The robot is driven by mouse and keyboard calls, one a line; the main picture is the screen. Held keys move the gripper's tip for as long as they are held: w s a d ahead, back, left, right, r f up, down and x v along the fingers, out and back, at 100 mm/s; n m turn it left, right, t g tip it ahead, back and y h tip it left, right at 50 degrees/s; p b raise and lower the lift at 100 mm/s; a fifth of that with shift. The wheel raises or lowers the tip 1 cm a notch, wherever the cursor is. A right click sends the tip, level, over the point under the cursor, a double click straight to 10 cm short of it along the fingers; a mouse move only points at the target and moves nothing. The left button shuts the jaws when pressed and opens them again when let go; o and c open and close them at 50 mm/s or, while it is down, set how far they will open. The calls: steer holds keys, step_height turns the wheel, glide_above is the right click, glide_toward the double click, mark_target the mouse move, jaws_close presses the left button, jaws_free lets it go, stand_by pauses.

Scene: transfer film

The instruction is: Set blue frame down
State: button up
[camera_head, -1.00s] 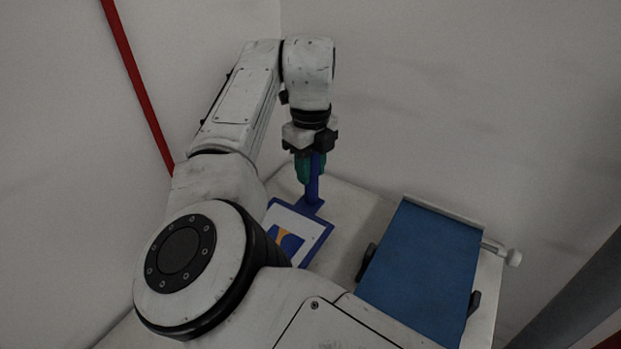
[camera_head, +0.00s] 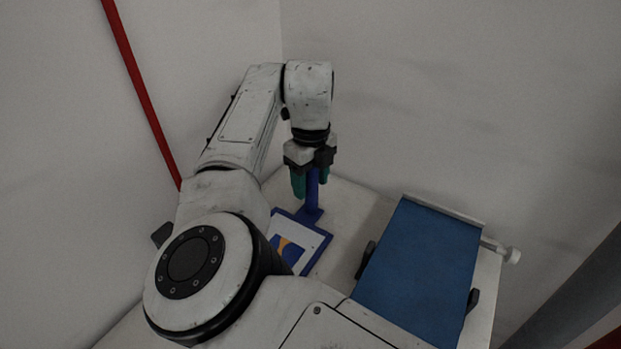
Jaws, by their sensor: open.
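The blue frame (camera_head: 322,243) lies on the pale table at the left, partly hidden by my arm. It surrounds a white sheet with a yellow and blue print (camera_head: 288,247). A blue upright post (camera_head: 312,192) stands at its back edge. My gripper (camera_head: 311,186) points down over the post. Its teal fingers are open, one on the left of the post and one on the right. I cannot tell whether either finger touches the post.
A blue-topped press bed (camera_head: 420,270) with black side clips and a white knob (camera_head: 512,256) stands to the right. Walls rise close behind and at the left, with a red pipe (camera_head: 140,92) on the left. Bare table (camera_head: 352,212) lies between frame and bed.

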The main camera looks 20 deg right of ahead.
step_height(320, 180, up, 12)
steer(key=shift+r+b, duration=0.15)
steer(key=shift+b, duration=0.45)
stand_by(0.5)
